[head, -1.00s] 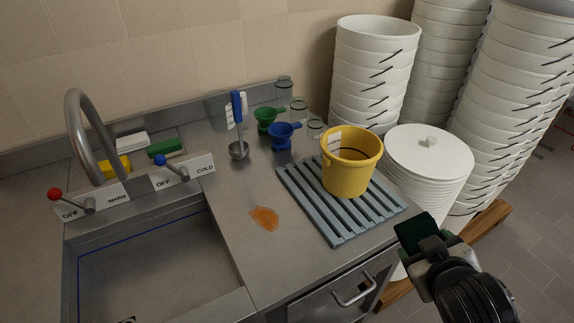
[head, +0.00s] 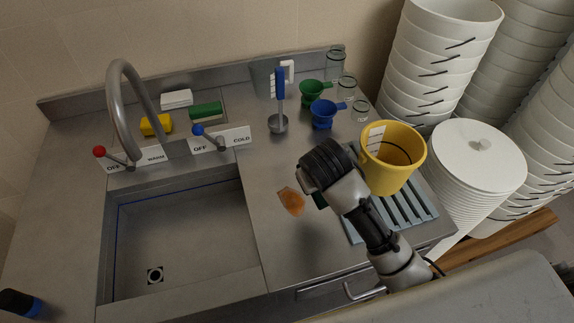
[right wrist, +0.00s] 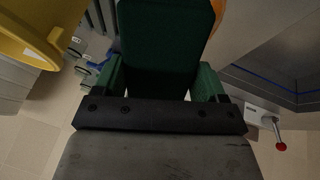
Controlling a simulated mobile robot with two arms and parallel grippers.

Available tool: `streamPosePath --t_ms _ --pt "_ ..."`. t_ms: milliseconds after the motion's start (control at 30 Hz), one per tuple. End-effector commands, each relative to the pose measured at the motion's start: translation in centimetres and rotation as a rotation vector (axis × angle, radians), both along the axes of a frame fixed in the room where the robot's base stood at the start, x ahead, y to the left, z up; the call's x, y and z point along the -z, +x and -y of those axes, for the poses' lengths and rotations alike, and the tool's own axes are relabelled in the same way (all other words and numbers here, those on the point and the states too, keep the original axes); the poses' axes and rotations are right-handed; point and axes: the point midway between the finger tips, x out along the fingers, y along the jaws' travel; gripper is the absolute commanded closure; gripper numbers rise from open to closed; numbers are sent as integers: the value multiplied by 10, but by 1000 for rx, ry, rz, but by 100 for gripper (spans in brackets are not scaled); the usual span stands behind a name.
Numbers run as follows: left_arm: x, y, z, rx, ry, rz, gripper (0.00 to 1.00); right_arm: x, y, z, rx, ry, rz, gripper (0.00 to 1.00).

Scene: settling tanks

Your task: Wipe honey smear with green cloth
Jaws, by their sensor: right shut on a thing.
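The honey smear (head: 291,201) is an orange-brown patch on the steel counter between the sink and the slatted rack. Its orange edge shows at the top of the right wrist view (right wrist: 218,12). My right gripper (right wrist: 160,82) is shut on the dark green cloth (right wrist: 165,40). In the head view my right wrist hides most of the gripper, and a bit of the cloth (head: 320,201) shows just right of the smear. I cannot tell whether the cloth touches the counter.
A yellow bucket (head: 390,165) stands on the grey slatted rack (head: 421,212), close to my right wrist. A ladle (head: 278,122), a green funnel (head: 313,92), a blue funnel (head: 323,115) and glass jars stand behind. The sink (head: 180,240) lies left, with lever taps.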

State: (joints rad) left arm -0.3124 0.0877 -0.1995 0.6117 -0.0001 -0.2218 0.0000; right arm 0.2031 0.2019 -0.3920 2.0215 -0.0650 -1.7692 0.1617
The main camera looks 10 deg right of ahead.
Motion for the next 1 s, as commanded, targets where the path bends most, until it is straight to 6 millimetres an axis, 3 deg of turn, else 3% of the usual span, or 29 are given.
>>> streamPosePath --t_ms 33,100,300,800,1000 --pt "-28 4 4 -2 -6 7 100 -11 4 -7 56 35 -89 47" --pt "-44 10 10 -4 -13 18 100 -6 6 -17 128 86 -201 47" --pt "-72 25 14 -4 -20 41 100 2 2 -40 250 201 -400 47" --pt "-71 14 7 -1 -9 22 100 48 0 -45 270 224 -436 47" --pt "-71 13 7 -1 -9 21 100 57 0 -45 268 224 -433 47"
